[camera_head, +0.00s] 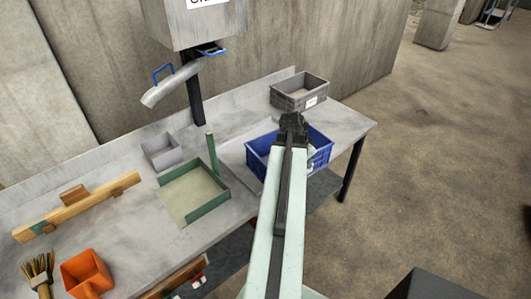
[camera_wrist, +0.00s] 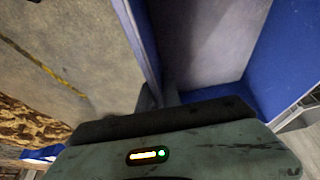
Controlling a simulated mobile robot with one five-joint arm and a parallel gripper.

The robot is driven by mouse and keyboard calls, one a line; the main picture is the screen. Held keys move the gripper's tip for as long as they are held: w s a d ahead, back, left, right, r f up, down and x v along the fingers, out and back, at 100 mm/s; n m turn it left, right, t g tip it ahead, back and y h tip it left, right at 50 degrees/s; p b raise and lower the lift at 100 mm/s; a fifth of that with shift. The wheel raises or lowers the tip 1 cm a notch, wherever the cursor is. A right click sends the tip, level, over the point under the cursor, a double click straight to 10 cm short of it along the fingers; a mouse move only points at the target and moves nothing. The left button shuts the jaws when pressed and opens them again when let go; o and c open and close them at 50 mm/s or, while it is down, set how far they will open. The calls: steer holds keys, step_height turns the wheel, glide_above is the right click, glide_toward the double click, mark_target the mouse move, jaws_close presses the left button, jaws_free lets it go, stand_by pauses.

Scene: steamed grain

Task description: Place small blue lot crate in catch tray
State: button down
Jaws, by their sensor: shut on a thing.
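The small blue lot crate (camera_head: 322,156) is at the right part of the bench, under and around my gripper (camera_head: 292,124). In the wrist view my gripper (camera_wrist: 160,97) is shut on one blue wall of the crate (camera_wrist: 138,35), with the crate's empty-looking grey inside to the right. Whether the crate touches the bench is unclear. A shallow green-walled tray (camera_head: 221,199), which looks like the catch tray, lies on the bench left of the crate. My arm hides part of the crate.
A grey crate (camera_head: 301,99) stands at the bench's back right. A small grey box (camera_head: 162,152) and green post (camera_head: 212,153) stand by the green tray. A hopper spout (camera_head: 172,84) hangs above. A wooden beam (camera_head: 80,204), orange scoop (camera_head: 86,272) and brush (camera_head: 39,270) lie left.

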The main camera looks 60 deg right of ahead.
steer(key=shift+n, duration=0.7)
steer(key=w+d, duration=0.2)
steer(key=w, duration=0.1)
steer(key=shift+w+d+r, duration=0.1)
steer(key=shift+d+r, duration=0.05)
steer(key=shift+d, duration=0.1)
steer(key=w+d, duration=0.2)
steer(key=w, duration=0.4)
steer(key=w+d+f+b, duration=0.1)
steer(key=w+d, duration=0.2)
steer(key=w, duration=0.4)
steer(key=shift+w+d+f, duration=0.2)
steer(key=shift+w+d, duration=0.05)
steer(key=shift+d, duration=0.1)
steer(key=f+b, duration=0.2)
steer(key=w+f+b, duration=0.1)
steer(key=f+b, duration=0.1)
steer(key=shift+d, duration=0.2)
steer(key=shift+r, duration=0.2)
steer(key=shift+f, duration=0.2)
steer(key=c, duration=1.5)
jaws_free()
steer(key=shift+r, duration=0.1)
steer(key=shift+c, duration=0.2)
